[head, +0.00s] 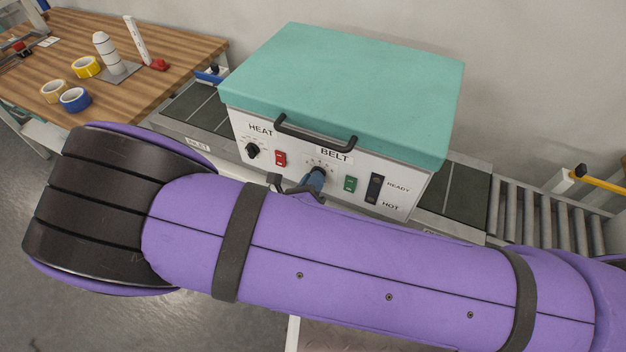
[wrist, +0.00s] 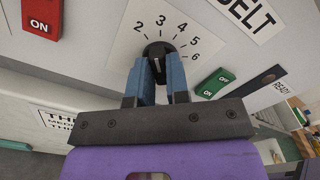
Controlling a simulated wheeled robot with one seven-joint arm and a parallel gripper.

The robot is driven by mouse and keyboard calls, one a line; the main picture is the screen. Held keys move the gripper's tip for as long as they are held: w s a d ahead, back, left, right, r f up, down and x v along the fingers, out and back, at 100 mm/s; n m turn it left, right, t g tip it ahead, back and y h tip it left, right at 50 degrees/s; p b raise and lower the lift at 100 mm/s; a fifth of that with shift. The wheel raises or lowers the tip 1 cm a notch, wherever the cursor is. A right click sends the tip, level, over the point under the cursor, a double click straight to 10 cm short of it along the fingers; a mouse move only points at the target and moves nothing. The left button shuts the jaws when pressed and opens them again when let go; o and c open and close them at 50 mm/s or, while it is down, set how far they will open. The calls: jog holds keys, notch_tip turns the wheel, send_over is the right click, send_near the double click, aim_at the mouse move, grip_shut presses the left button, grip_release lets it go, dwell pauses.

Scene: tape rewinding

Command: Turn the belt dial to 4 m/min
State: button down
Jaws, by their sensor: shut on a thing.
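The belt dial is a black knob (wrist: 157,49) on a white scale plate (wrist: 125,46); the numbers 2 to 6 show in the wrist view. A pale mark shows on the knob, but its exact reading is hard to tell; it looks roughly upward, near 3. My gripper (wrist: 157,66) has its blue fingers shut on the knob, one on each side. In the head view my gripper (head: 313,181) is at the BELT dial on the white front panel (head: 300,170) of the teal-lidded machine; my purple arm hides the panel's lower part.
A red switch (head: 280,158) and the HEAT knob (head: 252,150) are left of the dial. A green switch (head: 350,184) and a READY/HOT indicator (head: 374,188) are right of it. A dark handle (head: 315,139) juts out above. A wooden table (head: 75,45) with tape rolls stands left.

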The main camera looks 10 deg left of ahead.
jog(key=shift+m, duration=3.9)
jog(key=c, duration=1.1)
grip_release()
jog(key=v, duration=1.1)
